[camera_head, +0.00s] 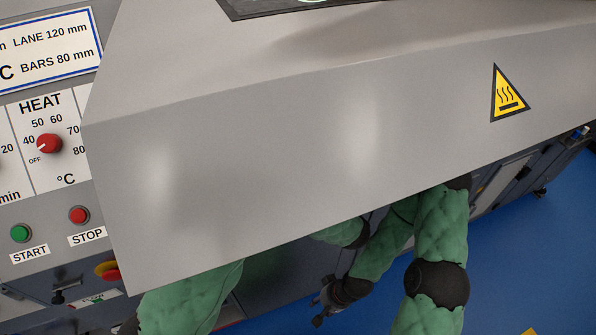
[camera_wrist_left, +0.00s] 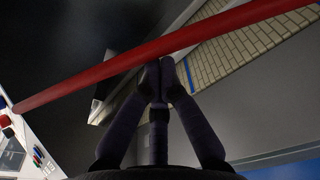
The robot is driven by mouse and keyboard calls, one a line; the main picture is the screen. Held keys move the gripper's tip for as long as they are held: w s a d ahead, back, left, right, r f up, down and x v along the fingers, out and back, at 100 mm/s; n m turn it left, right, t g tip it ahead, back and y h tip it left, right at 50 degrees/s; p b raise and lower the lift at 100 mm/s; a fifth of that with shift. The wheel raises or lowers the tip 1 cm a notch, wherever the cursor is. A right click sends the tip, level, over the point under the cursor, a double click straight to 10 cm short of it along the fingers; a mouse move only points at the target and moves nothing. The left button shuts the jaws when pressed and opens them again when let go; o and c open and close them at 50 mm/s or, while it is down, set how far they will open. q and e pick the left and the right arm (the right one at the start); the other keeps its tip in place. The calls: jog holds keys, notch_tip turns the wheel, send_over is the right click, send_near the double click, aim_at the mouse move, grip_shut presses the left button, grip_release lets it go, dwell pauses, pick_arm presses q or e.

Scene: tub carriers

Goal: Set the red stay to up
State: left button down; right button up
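The red stay (camera_wrist_left: 120,63) is a long red bar that slants across the left wrist view, from low at the left to high at the right. My left gripper (camera_wrist_left: 160,65) has its two dark fingers drawn together, with the tips at the bar's lower edge. No bar shows between the fingers, and I cannot tell whether they touch it. In the head view the left gripper and the stay are hidden by the large grey hood (camera_head: 250,150). My right gripper (camera_head: 322,312) hangs below the hood's edge, dark and small, away from the stay; its opening is unclear.
A control panel at the left has a red heat knob (camera_head: 48,144), a green start button (camera_head: 20,233) and a red stop button (camera_head: 79,215). A yellow heat warning sign (camera_head: 509,94) is on the hood. Blue floor (camera_head: 530,260) is open at the lower right.

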pick_arm(q)
jog(key=shift+d+r+p, duration=0.3)
jog(key=shift+r, duration=0.3)
pick_arm(e)
jog(key=shift+r, duration=0.45)
